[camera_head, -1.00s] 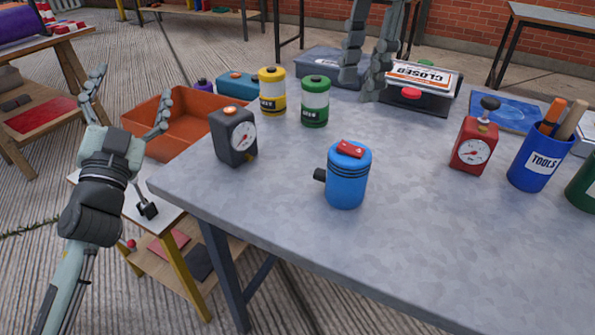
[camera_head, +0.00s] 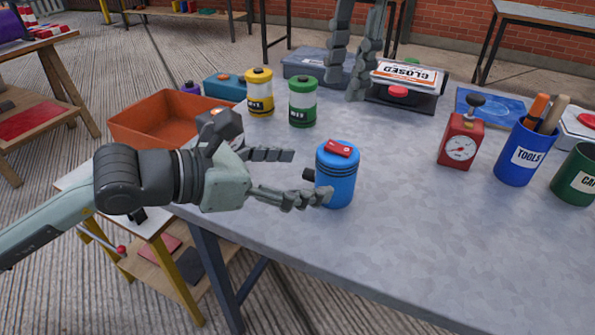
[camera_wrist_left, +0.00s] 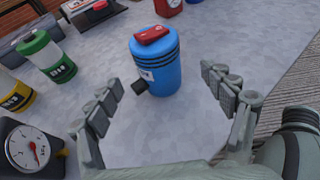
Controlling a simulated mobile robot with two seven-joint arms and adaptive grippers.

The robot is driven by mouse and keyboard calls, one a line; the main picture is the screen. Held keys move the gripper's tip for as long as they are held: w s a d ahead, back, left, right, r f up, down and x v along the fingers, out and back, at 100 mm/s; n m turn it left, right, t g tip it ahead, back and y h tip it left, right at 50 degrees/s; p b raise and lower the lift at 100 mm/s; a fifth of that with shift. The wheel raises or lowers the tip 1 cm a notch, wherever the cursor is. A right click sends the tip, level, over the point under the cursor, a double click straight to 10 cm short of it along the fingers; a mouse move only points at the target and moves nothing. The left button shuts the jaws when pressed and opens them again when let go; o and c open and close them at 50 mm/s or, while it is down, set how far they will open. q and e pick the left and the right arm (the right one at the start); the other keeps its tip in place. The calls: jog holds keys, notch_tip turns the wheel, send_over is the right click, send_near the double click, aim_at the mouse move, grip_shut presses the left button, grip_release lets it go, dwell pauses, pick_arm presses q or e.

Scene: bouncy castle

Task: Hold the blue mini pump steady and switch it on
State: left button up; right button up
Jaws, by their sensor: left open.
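The blue mini pump (camera_head: 337,178) stands upright on the grey table, with a red switch (camera_head: 338,148) on top and a dark nozzle on its left side. In the left wrist view the pump (camera_wrist_left: 158,66) is ahead of the fingers, its nozzle pointing to the lower left. My left gripper (camera_head: 305,175) is open and empty at the pump's left, and one finger overlaps the pump's lower edge in the head view. In the wrist view its fingers (camera_wrist_left: 168,95) are spread to either side, short of the pump. My right gripper (camera_head: 357,60) hangs at the table's back with its two fingers apart.
A dark gauge box (camera_wrist_left: 35,145) stands close to my left gripper. Yellow (camera_head: 259,93) and green (camera_head: 303,102) canisters stand behind. The red gauge (camera_head: 460,142) and blue tools cup (camera_head: 525,153) are at right. The table (camera_head: 400,220) around the pump's right and front is clear.

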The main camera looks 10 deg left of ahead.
aim_at(335, 174)
pick_arm(q)
jog(key=shift+w+d+f, duration=0.1)
jog(key=shift+w+f, duration=0.1)
jog(key=shift+f, duration=0.05)
jog(key=x, duration=0.7)
jog(key=c, duration=1.6)
jog(key=shift+c, duration=0.3)
pick_arm(e)
jog(key=shift+c, duration=0.7)
jog(key=shift+r, duration=0.15)
jog(key=shift+c, duration=1.1)
notch_tip(335, 174, up, 4)
jog(key=n, duration=0.6)
jog(key=shift+d, duration=0.15)
grip_shut()
jog(key=shift+d+r+n, duration=0.1)
jog(key=shift+r+n, duration=0.35)
jog(key=shift+n, duration=0.25)
